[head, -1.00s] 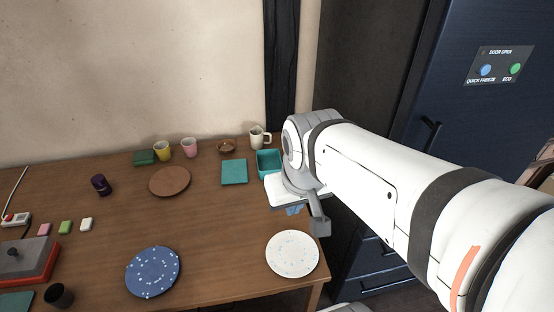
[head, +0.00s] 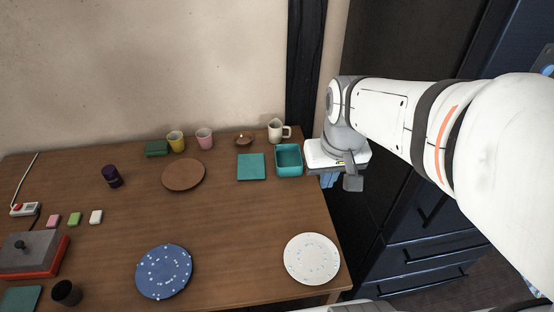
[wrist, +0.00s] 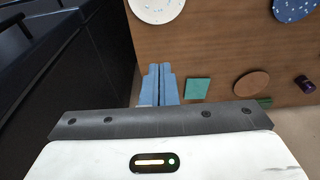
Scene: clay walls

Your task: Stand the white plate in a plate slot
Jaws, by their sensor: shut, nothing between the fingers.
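The white plate (head: 312,259) with small pale blue specks lies flat near the table's front right corner. It also shows in part at the top of the wrist view (wrist: 157,8). My gripper (head: 328,181) is off the table's right edge, behind the plate and apart from it. In the wrist view its blue fingers (wrist: 160,72) are together with nothing between them. I see no plate rack or plate slot in these views.
A dark blue speckled plate (head: 164,271) lies left of the white plate. A teal bin (head: 288,160), a teal square (head: 251,167), a brown plate (head: 183,175) and several mugs stand toward the back. Dark drawers (head: 420,245) stand right of the table. The table middle is clear.

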